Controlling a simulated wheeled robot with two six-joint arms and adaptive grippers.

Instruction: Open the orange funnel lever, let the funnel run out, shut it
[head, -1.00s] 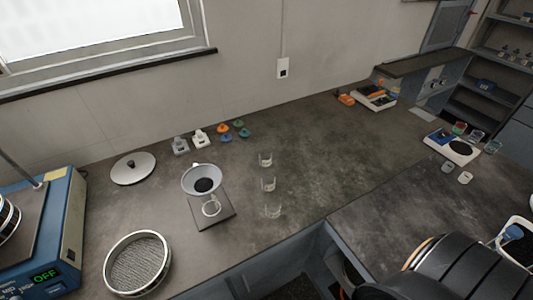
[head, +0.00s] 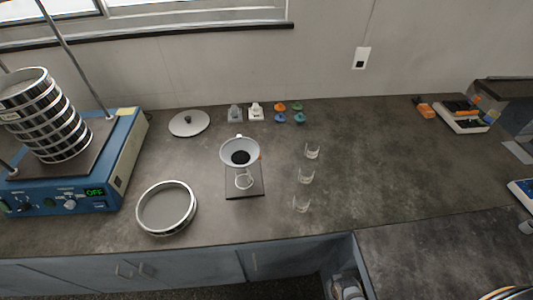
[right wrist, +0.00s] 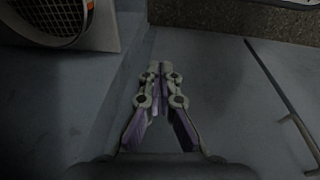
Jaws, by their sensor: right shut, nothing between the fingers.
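A grey funnel (head: 239,152) with dark material in it stands on a small stand with a dark square base (head: 245,188), in the middle of the counter in the head view. A small spot of orange, the lever (head: 261,156), shows at the funnel's right side; its position is too small to tell. A clear vessel (head: 243,179) is under the funnel. My right gripper (right wrist: 155,70) is shut and empty in the right wrist view, over a grey surface away from the funnel. My left gripper is not in view.
A sieve shaker (head: 75,170) with a sieve stack and an "OFF" display stands at left. A loose sieve (head: 166,208) and a lid (head: 189,123) lie near the funnel. Several small glasses (head: 306,176) stand to its right.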

